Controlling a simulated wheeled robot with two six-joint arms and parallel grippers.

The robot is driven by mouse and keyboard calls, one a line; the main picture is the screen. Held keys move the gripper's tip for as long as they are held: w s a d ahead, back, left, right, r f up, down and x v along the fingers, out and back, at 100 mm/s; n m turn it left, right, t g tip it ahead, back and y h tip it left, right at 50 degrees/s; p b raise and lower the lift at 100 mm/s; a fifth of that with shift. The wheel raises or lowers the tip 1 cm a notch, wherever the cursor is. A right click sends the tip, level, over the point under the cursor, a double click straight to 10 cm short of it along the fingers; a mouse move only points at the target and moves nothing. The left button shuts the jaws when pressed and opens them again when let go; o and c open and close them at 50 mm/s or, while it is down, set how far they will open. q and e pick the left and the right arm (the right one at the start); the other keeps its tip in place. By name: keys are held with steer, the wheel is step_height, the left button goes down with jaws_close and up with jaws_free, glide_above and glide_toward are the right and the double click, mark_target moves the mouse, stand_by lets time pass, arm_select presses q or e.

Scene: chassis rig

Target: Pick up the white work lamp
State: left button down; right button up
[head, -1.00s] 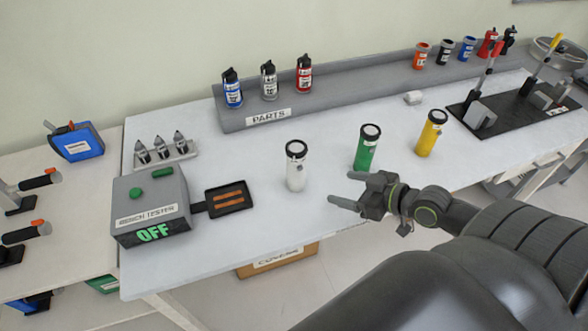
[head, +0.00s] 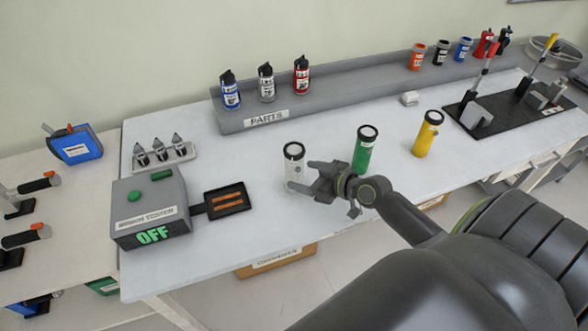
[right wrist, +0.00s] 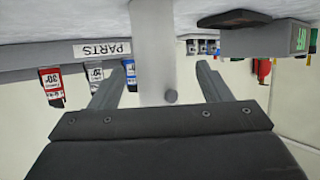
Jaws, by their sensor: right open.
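The white work lamp (head: 293,154) stands upright on the bench, with a dark ring around its top. My right gripper (head: 300,175) is open at the lamp's right side, one finger crossing in front of its lower body. In the right wrist view, which is upside down, the pale lamp body (right wrist: 153,50) shows in the gap between the two open fingers (right wrist: 158,85), with space on both sides. I cannot tell whether a finger touches it. My left gripper is not in view.
A green lamp (head: 364,150) stands close behind my right gripper, and a yellow lamp (head: 427,134) farther right. A grey box reading OFF (head: 150,210) with a dark tray (head: 228,201) is to the left. A parts shelf (head: 335,107) with bottles runs along the back.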

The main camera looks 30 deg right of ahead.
mark_target(302, 174)
steer(key=shift+d+f+p+x, duration=0.15)
steer(key=shift+p+x, duration=0.2)
steer(key=shift+x, duration=1)
steer(key=shift+d+f+p+x, duration=0.1)
steer(key=shift+p+x, duration=0.2)
steer(key=shift+x, duration=1.05)
steer(key=c, duration=1.3)
